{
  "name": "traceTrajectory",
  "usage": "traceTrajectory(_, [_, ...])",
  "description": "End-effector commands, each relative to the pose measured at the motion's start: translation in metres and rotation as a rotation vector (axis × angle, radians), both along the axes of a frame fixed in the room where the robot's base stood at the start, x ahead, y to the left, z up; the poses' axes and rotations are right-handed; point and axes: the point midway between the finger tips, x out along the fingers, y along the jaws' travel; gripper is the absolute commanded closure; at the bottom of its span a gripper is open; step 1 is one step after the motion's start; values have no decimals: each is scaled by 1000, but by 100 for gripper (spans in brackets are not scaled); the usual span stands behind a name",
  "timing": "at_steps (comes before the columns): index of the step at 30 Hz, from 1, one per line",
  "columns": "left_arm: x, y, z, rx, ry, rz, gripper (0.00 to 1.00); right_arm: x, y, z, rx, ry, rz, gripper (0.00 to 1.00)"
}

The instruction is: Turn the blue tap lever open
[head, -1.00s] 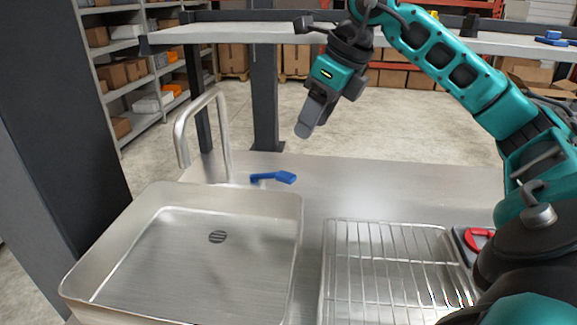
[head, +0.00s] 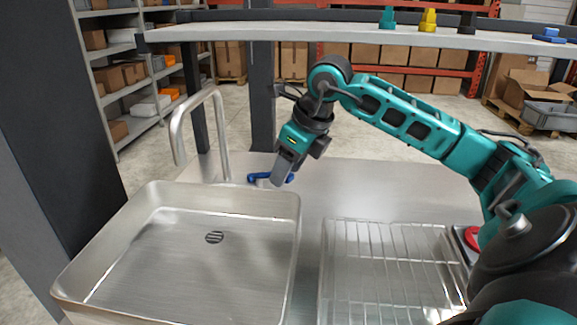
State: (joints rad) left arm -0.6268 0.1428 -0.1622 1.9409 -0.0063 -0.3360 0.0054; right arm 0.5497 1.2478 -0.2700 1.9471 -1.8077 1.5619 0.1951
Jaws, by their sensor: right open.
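The blue tap lever (head: 258,176) stands on the steel counter behind the sink's back right corner, just right of the curved metal tap (head: 205,120). My right gripper (head: 280,180) points down at the lever and covers its middle. Only the lever's left part and a bit of its right end show. The gripper is open; whether its fingers touch the lever or only hover in front of it, I cannot tell. My left gripper is not in the head view.
The empty sink (head: 180,250) is at the front left. A wire drying rack (head: 385,270) lies on the counter to its right. A raised shelf (head: 360,36) crosses the back, bearing a green and a yellow item (head: 428,20). Counter right of the lever is bare.

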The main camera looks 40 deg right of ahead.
Motion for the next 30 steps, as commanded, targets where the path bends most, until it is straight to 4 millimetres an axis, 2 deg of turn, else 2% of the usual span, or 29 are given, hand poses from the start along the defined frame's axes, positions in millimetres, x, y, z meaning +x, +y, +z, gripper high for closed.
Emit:
traceTrajectory(7, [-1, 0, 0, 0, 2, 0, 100, 0, 0, 0, 0, 0, 0, 48])
traceTrajectory(23, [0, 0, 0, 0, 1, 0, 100, 0, 0, 0, 0, 0, 0, 98])
traceTrajectory(30, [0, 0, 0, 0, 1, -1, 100, 0, 0, 0, -1, -1, 0, 100])
